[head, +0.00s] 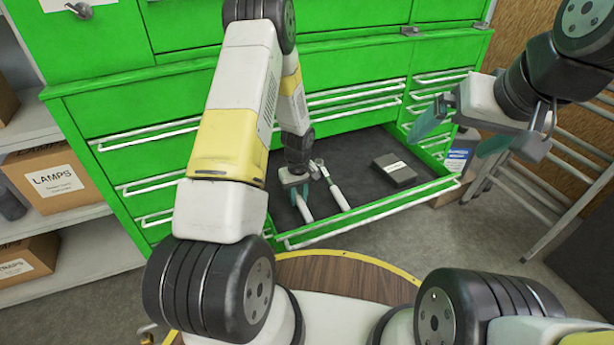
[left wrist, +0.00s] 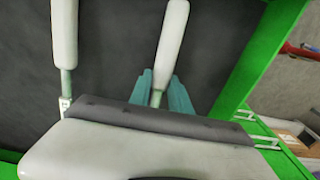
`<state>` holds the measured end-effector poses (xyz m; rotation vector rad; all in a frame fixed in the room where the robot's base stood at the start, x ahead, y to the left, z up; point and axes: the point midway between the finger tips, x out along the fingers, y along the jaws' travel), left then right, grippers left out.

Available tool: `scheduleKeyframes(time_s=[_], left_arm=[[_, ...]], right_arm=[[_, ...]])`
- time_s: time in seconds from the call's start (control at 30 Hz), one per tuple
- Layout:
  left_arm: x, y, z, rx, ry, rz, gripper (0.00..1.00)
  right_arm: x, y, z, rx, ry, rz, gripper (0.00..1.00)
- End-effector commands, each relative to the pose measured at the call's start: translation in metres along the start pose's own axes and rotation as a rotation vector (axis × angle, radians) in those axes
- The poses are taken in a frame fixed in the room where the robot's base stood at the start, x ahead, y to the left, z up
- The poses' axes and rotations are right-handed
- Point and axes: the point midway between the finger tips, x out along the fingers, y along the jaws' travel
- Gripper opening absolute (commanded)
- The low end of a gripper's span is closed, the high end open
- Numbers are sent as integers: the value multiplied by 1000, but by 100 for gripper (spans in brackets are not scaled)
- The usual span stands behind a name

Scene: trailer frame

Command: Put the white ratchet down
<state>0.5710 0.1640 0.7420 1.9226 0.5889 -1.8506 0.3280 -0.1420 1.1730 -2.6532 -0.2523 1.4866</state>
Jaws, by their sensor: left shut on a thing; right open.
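The white ratchet (head: 304,209) is in the open drawer (head: 365,205), at its left part. It shows in the left wrist view (left wrist: 173,38) as a white handle with a thin metal shaft. My left gripper (head: 295,187) points down into the drawer. Its teal fingers (left wrist: 162,92) are shut around the shaft. The ratchet's head is hidden behind the gripper. I cannot tell whether it touches the drawer floor. A second white-handled tool (head: 335,194) lies just right of it, and shows in the left wrist view (left wrist: 64,35). My right gripper (head: 460,145) is open and empty, right of the drawer.
A small dark box (head: 394,171) lies in the drawer's right part, with bare dark liner around it. The green cabinet (head: 120,110) stands behind. A metal ladder or rack (head: 560,185) is at the right. Shelves with a LAMPS box (head: 50,180) are at the left.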

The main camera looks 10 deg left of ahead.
Motion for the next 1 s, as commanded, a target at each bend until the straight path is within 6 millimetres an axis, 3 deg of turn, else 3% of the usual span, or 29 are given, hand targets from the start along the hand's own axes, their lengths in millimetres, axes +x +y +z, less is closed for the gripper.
scheduleKeyframes(time_s=[0.03,0.13,0.53,0.67,1.0], left_arm=[[1,0,0,0,0,0,27],[0,0,0,0,0,0,45],[-6,0,0,0,1,0,45],[-26,1,-1,0,3,2,45],[-97,0,-1,0,3,2,45]], right_arm=[[0,0,0,0,0,0,100],[0,0,0,0,0,0,100],[0,0,0,0,0,0,100],[0,0,0,0,0,0,100],[0,0,0,0,0,0,100]])
